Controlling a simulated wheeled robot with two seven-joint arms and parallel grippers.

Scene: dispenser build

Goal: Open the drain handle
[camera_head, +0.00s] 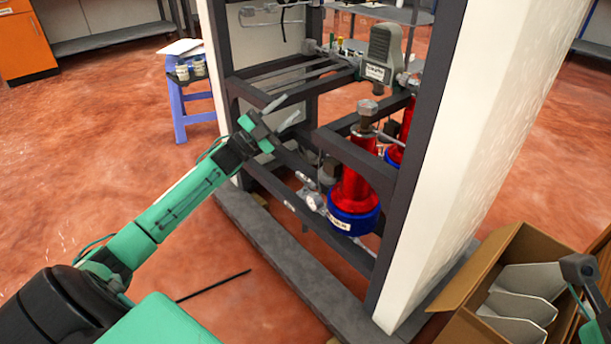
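My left gripper (290,110) is open, with its two grey fingers apart and nothing visible between them. It is in front of the left part of the dark metal frame (263,178). To its lower right, a red cylinder with a blue base (354,212) is mounted inside the frame. Small silver valve fittings (311,196) sit left of this blue base, apart from the gripper. I cannot tell which small part is the drain handle. Of my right arm only a dark and green part shows at the right edge; its gripper fingers are not visible.
A white panel (478,140) closes the frame's right side. An open cardboard box (467,272) with white dividers stands at the lower right. A blue stool (180,120) stands behind, left of the frame. Frame bars surround the fittings. The left floor is mostly clear.

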